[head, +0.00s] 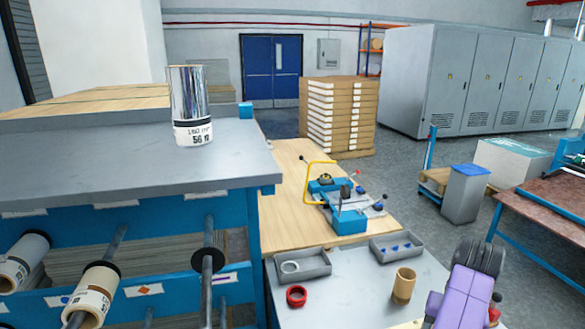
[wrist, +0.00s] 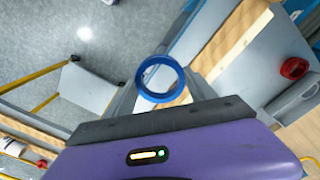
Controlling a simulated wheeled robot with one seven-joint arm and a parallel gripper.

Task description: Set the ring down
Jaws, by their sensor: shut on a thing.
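A blue ring (wrist: 160,79) shows in the wrist view, just beyond the dark front edge of my gripper (wrist: 160,104). My gripper is shut on the blue ring; the fingers themselves are mostly hidden. I see floor and table edges through and around the ring, so it is held up in the air. In the head view my purple arm part is at the lower right, and the blue ring cannot be made out there.
A red ring (head: 296,296) lies on the grey table (head: 345,290), beside a grey tray (head: 318,267) holding a white ring. Another tray (head: 408,255) holds small blue pieces. A cardboard tube (head: 404,285) stands near my arm. A blue clamping device (head: 345,205) sits behind on wood.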

